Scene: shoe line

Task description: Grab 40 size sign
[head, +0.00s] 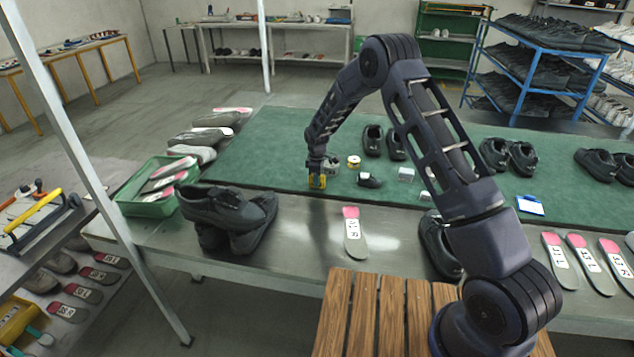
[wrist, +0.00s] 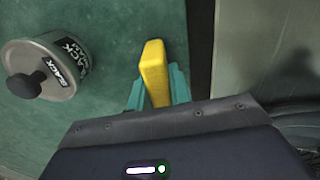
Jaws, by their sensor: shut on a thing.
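My gripper (head: 317,174) is low over the near edge of the green mat, left of the middle of the bench in the head view. In the wrist view its teal fingers (wrist: 157,88) are shut on a yellow block (wrist: 154,70), which stands out past the fingertips.
A grey tin (wrist: 45,65) with a black knob and BLACK label stands left of the fingers. Dark shoes (head: 228,212) and a green crate (head: 150,200) are to the left. A pink-heeled insole (head: 353,240) lies in front. Green mat (head: 270,135) is clear behind.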

